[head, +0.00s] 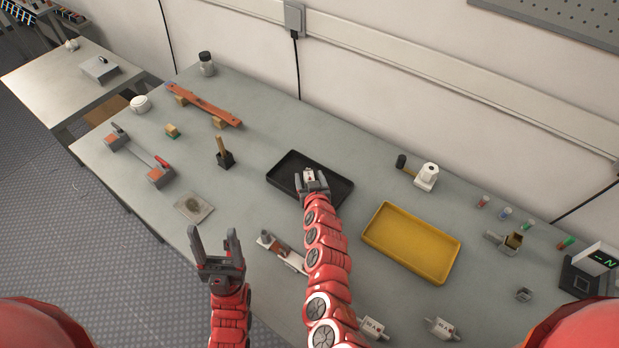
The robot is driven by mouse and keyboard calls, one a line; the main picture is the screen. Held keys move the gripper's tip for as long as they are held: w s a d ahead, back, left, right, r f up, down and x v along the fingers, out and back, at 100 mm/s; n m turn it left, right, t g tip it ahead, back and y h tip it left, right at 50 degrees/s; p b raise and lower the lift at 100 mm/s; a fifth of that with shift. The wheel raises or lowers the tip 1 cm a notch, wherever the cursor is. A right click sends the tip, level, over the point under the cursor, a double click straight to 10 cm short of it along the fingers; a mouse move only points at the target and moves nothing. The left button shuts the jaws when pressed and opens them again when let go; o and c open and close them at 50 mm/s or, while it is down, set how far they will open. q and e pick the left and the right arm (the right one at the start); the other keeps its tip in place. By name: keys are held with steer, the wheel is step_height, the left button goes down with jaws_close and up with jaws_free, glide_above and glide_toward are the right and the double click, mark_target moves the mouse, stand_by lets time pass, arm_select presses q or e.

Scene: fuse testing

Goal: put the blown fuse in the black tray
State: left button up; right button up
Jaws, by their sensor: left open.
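The black tray (340,191) lies flat in the middle of the table. My left gripper (211,238) is open and empty near the table's front edge, left of my right arm. Two other white fuses (441,328) (374,327) with dark markings lie at the front right.
A yellow tray (412,242) lies right of the black tray. A light holder (268,241) is partly hidden by my right arm. A black block with a wooden handle (224,156), a grey plate (193,207) and a display device (590,268) also stand on the table.

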steer(key=shift+s, duration=0.15)
steer(key=shift+s+r, duration=0.1)
steer(key=shift+s, duration=0.15)
steer(key=b+v, duration=0.2)
steer(key=v, duration=0.8)
steer(key=shift+s+d+r, duration=0.1)
steer(key=shift+s+r, duration=0.2)
steer(key=shift+s, duration=0.2)
steer(key=shift+r, duration=0.1)
